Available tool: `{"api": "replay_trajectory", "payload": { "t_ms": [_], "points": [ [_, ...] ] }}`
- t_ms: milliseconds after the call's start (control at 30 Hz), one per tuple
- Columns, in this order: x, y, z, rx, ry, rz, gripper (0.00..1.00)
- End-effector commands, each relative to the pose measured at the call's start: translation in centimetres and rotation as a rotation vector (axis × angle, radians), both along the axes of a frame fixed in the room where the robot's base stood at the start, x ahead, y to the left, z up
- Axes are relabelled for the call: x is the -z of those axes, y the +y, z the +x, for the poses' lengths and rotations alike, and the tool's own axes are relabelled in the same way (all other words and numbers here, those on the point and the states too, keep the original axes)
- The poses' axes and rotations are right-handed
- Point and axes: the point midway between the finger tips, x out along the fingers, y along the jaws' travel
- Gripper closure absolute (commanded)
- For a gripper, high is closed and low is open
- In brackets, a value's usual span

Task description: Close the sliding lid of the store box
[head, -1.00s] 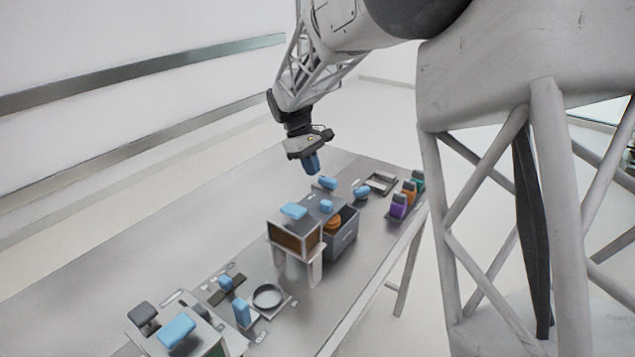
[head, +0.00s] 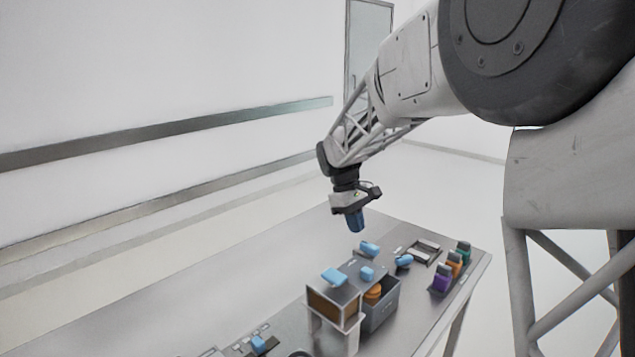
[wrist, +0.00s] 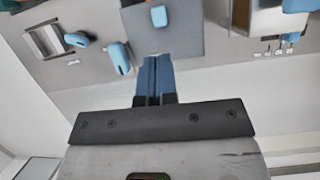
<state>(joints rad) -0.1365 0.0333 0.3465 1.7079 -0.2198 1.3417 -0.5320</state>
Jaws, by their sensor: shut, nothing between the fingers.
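The store box (head: 382,315) is a grey open-topped box on the table, with orange round things (head: 374,292) inside. A flat grey lid (head: 352,267) with a blue knob (head: 367,273) lies at its back side and leaves the front part of the opening uncovered. In the wrist view the lid (wrist: 190,38) and its knob (wrist: 158,16) show at the top, beyond my fingertips. My gripper (head: 356,229) has blue fingers, shut and empty, pointing down in the air above and behind the lid. It also shows in the wrist view (wrist: 157,62).
A white stand with a brown front and a blue handle (head: 334,276) adjoins the box on the left. Blue handles (head: 369,248) (head: 404,261), a grey frame (head: 424,250) and purple, orange and green containers (head: 441,281) stand behind and right. The table's back left is clear.

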Motion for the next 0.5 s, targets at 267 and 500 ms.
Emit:
{"api": "replay_trajectory", "payload": {
  "t_ms": [267, 500],
  "points": [
    [-2.6, -1.6, -5.5, 0.095, -0.082, 0.023, 1.0],
    [-4.4, -2.9, -11.2, 0.194, -0.164, 0.049, 1.0]
  ]
}}
